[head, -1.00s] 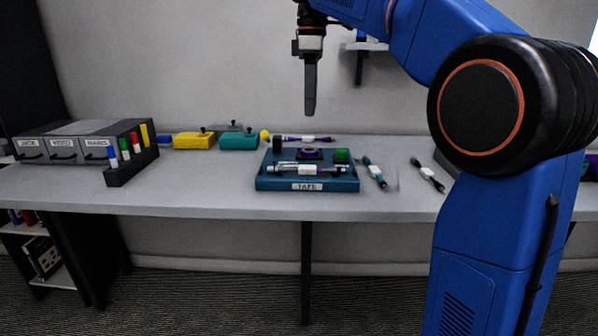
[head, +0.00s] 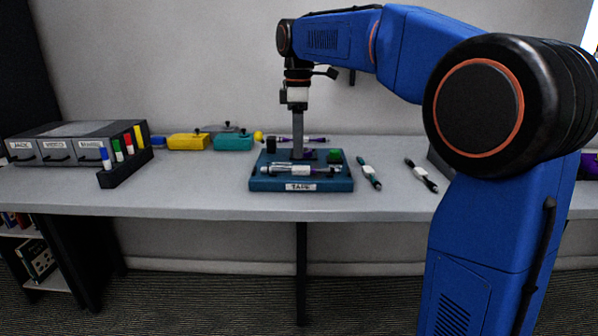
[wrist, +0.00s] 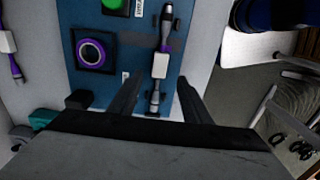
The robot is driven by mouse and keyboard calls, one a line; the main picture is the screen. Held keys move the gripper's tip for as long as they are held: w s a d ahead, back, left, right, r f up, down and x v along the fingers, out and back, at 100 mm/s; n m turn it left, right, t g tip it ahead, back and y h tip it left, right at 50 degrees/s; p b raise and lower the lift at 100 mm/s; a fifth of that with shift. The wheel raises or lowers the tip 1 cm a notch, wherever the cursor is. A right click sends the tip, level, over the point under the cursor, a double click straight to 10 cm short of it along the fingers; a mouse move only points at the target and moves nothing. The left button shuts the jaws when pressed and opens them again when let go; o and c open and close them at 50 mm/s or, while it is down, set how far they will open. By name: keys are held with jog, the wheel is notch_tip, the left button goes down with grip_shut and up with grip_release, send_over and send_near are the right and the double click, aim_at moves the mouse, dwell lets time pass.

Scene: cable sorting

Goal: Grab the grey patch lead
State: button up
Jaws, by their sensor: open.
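A lead (head: 300,169) with grey-black plugs, a white label and a purple section lies along the front of the blue tray (head: 270,185) marked TAPE. The same lead (wrist: 157,68) shows in the wrist view. I cannot tell if it is the grey patch lead. My gripper (head: 298,156) points down over the tray in the head view. In the wrist view, my gripper (wrist: 159,82) is open, its fingers on either side of the lead's near end, with nothing held. A dark lead with a white label (head: 421,174) lies at the right of the table.
The tray also holds a purple ring piece (wrist: 92,53) and a green piece (head: 334,156). A teal-ended lead (head: 370,173) lies right of the tray, a purple one (head: 316,140) behind it. Yellow (head: 187,142) and teal boxes (head: 233,142) stand left.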

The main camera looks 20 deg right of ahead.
aim_at(299, 167)
jog(key=shift+d+f, duration=0.1)
jog(key=shift+f, duration=2.75)
grip_shut()
